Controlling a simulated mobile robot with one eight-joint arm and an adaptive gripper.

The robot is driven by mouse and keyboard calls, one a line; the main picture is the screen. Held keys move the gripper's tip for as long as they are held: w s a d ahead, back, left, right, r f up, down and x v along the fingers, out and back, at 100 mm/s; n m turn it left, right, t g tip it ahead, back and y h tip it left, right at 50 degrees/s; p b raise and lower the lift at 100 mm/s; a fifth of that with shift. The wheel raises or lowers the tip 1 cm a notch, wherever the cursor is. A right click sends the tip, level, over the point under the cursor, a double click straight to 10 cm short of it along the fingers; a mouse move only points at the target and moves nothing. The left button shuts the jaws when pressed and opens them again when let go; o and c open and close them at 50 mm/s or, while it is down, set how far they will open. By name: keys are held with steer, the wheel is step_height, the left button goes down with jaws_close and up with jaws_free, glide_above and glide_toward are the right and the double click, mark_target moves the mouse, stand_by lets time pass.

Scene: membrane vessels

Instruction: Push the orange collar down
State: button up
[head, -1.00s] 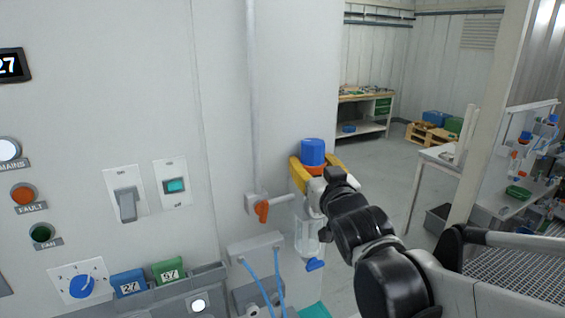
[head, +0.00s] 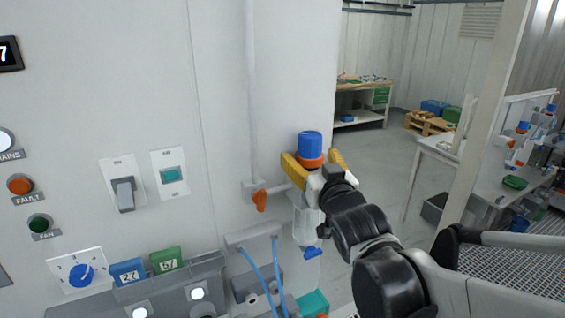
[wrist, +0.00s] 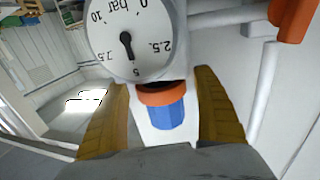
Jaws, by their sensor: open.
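The orange collar (head: 311,162) is a ring just under a blue cylindrical plug (head: 310,144), above a clear vessel (head: 306,222) by the wall. My gripper (head: 318,160) is open, its yellow fingers on either side of the collar in the head view. In the wrist view the orange collar (wrist: 165,96) and the blue plug (wrist: 168,115) lie between the yellow fingers (wrist: 160,115), with gaps at both sides. The lower side of the collar is partly hidden by my wrist in the head view.
A round pressure gauge (wrist: 130,35) sits close by in the wrist view. An orange valve handle (head: 260,201) and pipe are left of the vessel. Blue tubes (head: 275,275) hang below. A workbench (head: 362,100) stands far back, with open floor before it.

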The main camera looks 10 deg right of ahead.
steer(key=s, duration=1.1)
steer(key=shift+s+d, duration=0.15)
steer(key=shift+s, duration=0.1)
steer(key=s+f+g+b, duration=0.3)
steer(key=f+b, duration=0.1)
steer(key=f, duration=0.7)
steer(key=s+f+g+b, duration=0.4)
steer(key=f+b, duration=0.1)
steer(key=f, duration=0.5)
steer(key=s+d+f+g+b, duration=0.1)
steer(key=s+f+g+b, duration=0.3)
steer(key=f, duration=0.7)
steer(key=shift+s+f+b, duration=0.2)
steer(key=shift+f+b, duration=0.1)
steer(key=shift+b, duration=0.45)
